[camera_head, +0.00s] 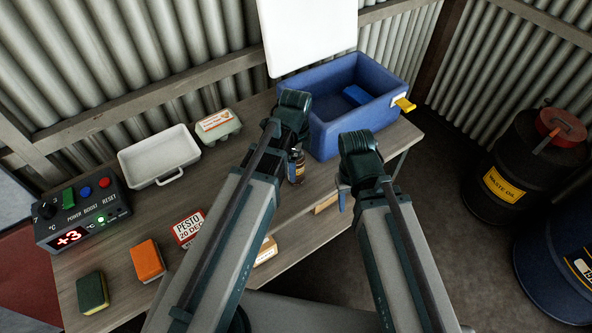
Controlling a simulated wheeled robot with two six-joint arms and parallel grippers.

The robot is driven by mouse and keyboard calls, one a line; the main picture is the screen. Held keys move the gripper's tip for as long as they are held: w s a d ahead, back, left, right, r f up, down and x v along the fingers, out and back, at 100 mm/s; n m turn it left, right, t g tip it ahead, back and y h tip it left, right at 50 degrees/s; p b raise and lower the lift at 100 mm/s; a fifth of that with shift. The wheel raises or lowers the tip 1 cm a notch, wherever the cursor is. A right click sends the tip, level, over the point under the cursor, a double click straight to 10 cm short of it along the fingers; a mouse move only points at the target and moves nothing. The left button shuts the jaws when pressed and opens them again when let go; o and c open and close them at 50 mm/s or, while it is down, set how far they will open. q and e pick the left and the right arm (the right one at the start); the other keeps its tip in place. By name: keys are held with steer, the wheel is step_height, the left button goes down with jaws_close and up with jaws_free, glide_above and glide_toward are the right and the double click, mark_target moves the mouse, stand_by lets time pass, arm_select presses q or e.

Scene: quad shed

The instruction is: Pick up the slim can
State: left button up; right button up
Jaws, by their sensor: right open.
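A small dark can with an orange-brown label (297,170) stands on the wooden bench, just in front of the blue cooler and partly hidden by my left arm. It shows in the gap between my two arms. My right gripper (342,197) is open at the bench's front edge, to the right of the can and apart from it; only a bit of its fingers shows below the wrist.
The open blue cooler (325,138) stands behind the can. A white tray (160,160), an egg carton (219,128), a pesto box (187,229), an orange sponge (147,261), a dark green sponge (92,293) and a control box (82,212) are on the left. Drums (515,170) stand at right.

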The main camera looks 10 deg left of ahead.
arm_select(q)
step_height(320, 180, down, 4)
steer(key=b, duration=0.3)
steer(key=shift+w, duration=0.1)
steer(key=shift+c, duration=0.2)
jaws_close()
